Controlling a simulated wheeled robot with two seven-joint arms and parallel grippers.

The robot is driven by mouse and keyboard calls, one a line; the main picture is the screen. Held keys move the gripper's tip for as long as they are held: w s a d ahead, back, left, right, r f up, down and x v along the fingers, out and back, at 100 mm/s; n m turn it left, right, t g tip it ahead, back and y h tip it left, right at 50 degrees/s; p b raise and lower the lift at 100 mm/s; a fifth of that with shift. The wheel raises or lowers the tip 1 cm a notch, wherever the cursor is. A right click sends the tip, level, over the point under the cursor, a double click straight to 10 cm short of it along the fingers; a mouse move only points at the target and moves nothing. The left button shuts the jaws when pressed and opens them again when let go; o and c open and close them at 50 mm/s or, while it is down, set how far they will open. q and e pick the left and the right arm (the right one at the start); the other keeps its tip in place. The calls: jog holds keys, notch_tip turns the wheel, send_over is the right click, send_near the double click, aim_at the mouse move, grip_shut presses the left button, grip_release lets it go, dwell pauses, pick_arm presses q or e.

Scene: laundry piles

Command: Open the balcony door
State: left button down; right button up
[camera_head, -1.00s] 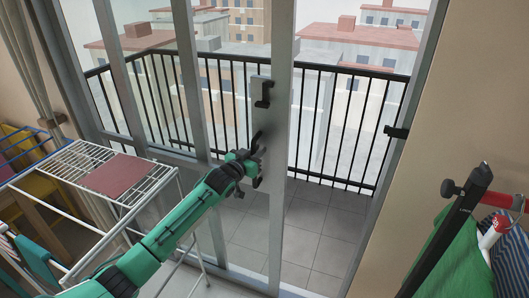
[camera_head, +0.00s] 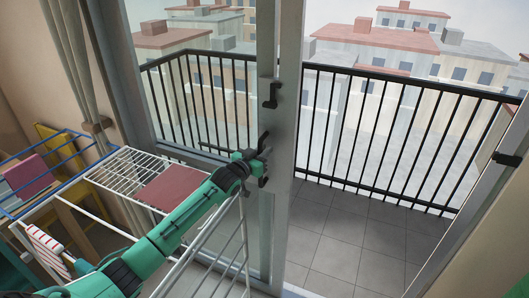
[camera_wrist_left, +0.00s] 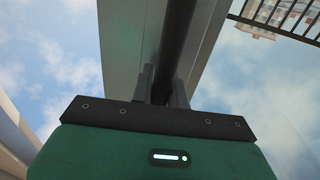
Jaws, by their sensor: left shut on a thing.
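The balcony door (camera_head: 287,225) is a grey-framed glass panel, standing slid to the left with a wide gap at its right. Its dark handle (camera_head: 271,94) is on the door's grey upright, partly hidden by my gripper. My left gripper (camera_head: 258,160) is shut on the handle at the door's right-hand edge. In the left wrist view the dark handle bar (camera_wrist_left: 178,45) runs between the two fingers of my left gripper (camera_wrist_left: 163,85). My right gripper is not in view.
The open gap shows a tiled balcony floor (camera_head: 365,235) and a black railing (camera_head: 400,130). A white drying rack (camera_head: 125,172) with a dark red cloth (camera_head: 172,188) stands close left of the door, near my left arm. A dark catch (camera_head: 507,158) sits on the right jamb.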

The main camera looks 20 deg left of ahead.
pick_arm(q)
jog(key=shift+a, duration=0.25)
jog(key=c, duration=1.6)
grip_release()
jog(key=shift+c, duration=0.2)
jog(key=shift+s, duration=0.1)
jog(key=s+a+b, duration=0.2)
jog(key=s+b, duration=0.1)
jog(key=s, duration=1)
jog(key=shift+s+a+b, duration=0.2)
jog(key=shift+a+b, duration=0.1)
